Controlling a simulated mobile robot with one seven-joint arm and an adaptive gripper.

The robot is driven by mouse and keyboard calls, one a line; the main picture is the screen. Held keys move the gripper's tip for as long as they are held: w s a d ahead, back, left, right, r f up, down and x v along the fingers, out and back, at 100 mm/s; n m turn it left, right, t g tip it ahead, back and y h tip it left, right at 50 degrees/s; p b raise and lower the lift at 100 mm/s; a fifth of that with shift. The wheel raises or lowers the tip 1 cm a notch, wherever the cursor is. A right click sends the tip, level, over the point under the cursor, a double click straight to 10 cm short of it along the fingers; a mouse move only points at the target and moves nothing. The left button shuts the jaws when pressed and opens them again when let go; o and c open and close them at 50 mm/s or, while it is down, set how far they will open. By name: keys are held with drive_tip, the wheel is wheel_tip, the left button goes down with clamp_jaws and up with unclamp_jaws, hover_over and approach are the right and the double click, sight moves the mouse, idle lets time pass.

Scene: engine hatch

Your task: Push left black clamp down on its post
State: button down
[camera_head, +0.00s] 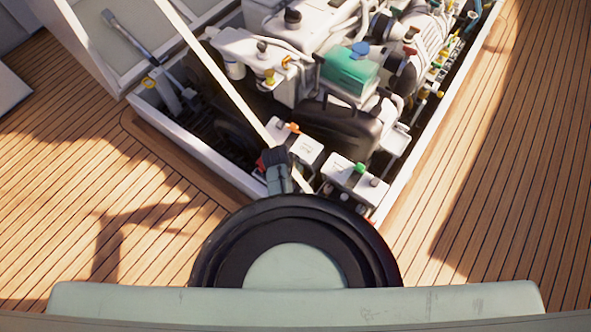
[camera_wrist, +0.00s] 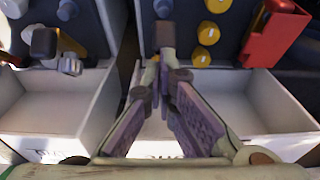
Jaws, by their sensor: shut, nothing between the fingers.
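In the wrist view, a black clamp (camera_wrist: 166,36) stands on the white box with yellow caps, directly beyond my fingertips. My gripper (camera_wrist: 158,70) is shut and empty, its fingers together and pointing at this clamp. Whether they touch it cannot be told. The clamp's lower part and its post are hidden by the fingers. A second black clamp (camera_wrist: 43,42) sits on the neighbouring box with blue caps, with a metal fitting at its side. In the head view my gripper (camera_head: 277,158) is over the left white box (camera_head: 305,150), beside a small red part.
A red clamp (camera_wrist: 275,32) stands right of the yellow caps (camera_wrist: 207,33). In the head view, a second white box (camera_head: 352,186) with a green cap is to the right. The engine (camera_head: 345,70) fills the hatch behind. White hatch walls (camera_head: 185,148) and wooden deck surround it.

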drive_tip(key=shift+s+a+f+t+h+b, duration=0.4)
drive_tip(key=shift+s+a+f+t+b, duration=0.15)
drive_tip(key=shift+s+f+t, duration=0.2)
drive_tip(key=shift+s+a+f+b, duration=0.25)
drive_tip(key=shift+s+f, duration=0.05)
drive_tip(key=shift+f, duration=0.25)
drive_tip(key=shift+s+a+f+b, duration=0.2)
drive_tip(key=shift+s+f, duration=0.15)
drive_tip(key=shift+f, duration=0.25)
drive_tip(key=shift+s+a+f+b, duration=0.25)
drive_tip(key=shift+s+f, duration=0.05)
drive_tip(key=shift+f, duration=0.25)
drive_tip(key=shift+r, duration=0.15)
